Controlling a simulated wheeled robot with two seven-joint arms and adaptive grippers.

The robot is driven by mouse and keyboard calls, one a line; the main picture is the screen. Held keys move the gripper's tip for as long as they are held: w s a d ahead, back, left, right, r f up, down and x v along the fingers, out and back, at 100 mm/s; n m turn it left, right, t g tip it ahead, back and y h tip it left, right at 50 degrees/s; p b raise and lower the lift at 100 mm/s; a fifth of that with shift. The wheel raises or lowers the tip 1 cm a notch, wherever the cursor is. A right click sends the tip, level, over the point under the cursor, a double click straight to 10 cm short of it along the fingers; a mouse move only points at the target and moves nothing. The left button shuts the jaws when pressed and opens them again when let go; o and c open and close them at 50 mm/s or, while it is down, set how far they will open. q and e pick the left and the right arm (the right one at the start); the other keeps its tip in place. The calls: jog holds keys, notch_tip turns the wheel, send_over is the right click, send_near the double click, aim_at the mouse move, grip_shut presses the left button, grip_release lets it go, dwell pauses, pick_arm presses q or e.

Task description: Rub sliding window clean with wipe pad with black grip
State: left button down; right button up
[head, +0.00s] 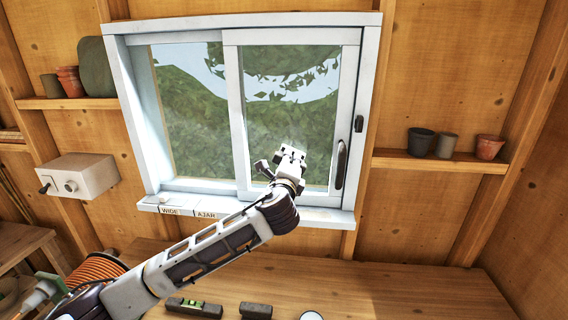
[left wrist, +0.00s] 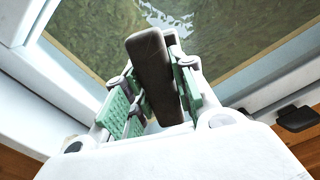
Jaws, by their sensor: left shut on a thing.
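The sliding window (head: 240,110) has a white frame and two panes; greenery and pale sky show through it. Its right sash has a dark upright handle (head: 340,165). My left gripper (head: 281,160) is in front of the lower part of the right pane. In the left wrist view its green-lined fingers are shut on a dark, bar-shaped grip (left wrist: 155,70), with glass behind it. I take this as the wipe pad's black grip; the pad itself is hidden in both views. Whether it touches the glass I cannot tell. My right gripper is not in view.
The sill (head: 320,215) carries labels reading WIDE and AJAR. Shelves with pots flank the window, including a terracotta pot (head: 489,147) at right. A white box (head: 78,177) hangs at left. The wooden bench (head: 390,290) below holds a level (head: 194,307) and a dark block (head: 256,311).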

pick_arm(q)
jog(key=shift+d, duration=0.4)
jog(key=shift+s, duration=0.1)
dwell(0.5)
jog(key=shift+w+a+p, duration=0.25)
jog(key=shift+a+p, duration=0.05)
jog(key=shift+a, duration=0.6)
jog(key=shift+w+a+p, duration=0.2)
jog(key=shift+a+p, duration=0.1)
jog(key=shift+a, duration=0.55)
jog(key=shift+a, duration=0.1)
jog(key=shift+w+a+f+p, duration=0.1)
jog(key=shift+w+a+p, duration=0.1)
jog(key=shift+a, duration=0.65)
jog(key=shift+w+a+p, duration=0.1)
jog(key=shift+a+p, duration=0.1)
jog(key=shift+a, duration=0.65)
